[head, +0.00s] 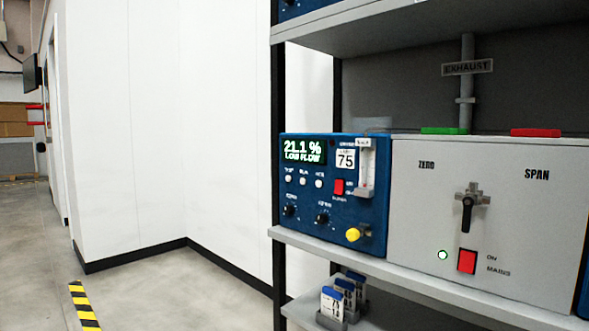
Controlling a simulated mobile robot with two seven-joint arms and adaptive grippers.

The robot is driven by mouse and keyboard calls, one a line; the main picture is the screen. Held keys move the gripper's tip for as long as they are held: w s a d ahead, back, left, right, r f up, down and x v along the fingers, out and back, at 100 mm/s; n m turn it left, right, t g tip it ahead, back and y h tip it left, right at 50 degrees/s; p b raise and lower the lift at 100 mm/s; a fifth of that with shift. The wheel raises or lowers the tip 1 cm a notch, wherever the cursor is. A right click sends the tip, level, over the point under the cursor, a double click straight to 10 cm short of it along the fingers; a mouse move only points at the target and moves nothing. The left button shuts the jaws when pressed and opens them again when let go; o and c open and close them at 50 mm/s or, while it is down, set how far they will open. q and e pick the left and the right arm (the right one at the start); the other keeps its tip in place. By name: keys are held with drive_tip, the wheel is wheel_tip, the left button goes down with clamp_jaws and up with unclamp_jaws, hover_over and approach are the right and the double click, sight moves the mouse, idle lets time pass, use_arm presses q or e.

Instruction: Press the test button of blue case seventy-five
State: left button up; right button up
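The blue case (350,213) numbered 75 stands on the middle shelf, at the shelf's left end. Its display (303,149) reads 21.1 % and LOW FLOW. Below the display is a row of three small white buttons. The left one (288,179) has a label that may read TEST, but it is too small to be sure. The case also has a red switch (338,187), two black knobs, a yellow knob (353,234) and a clear flow tube (366,165). Neither of my grippers is in view.
A grey box (420,215) with a black-handled valve, a lit green lamp and a red switch stands right of the case. Small numbered blocks (333,303) sit on the shelf below. Open floor (150,300) lies to the left.

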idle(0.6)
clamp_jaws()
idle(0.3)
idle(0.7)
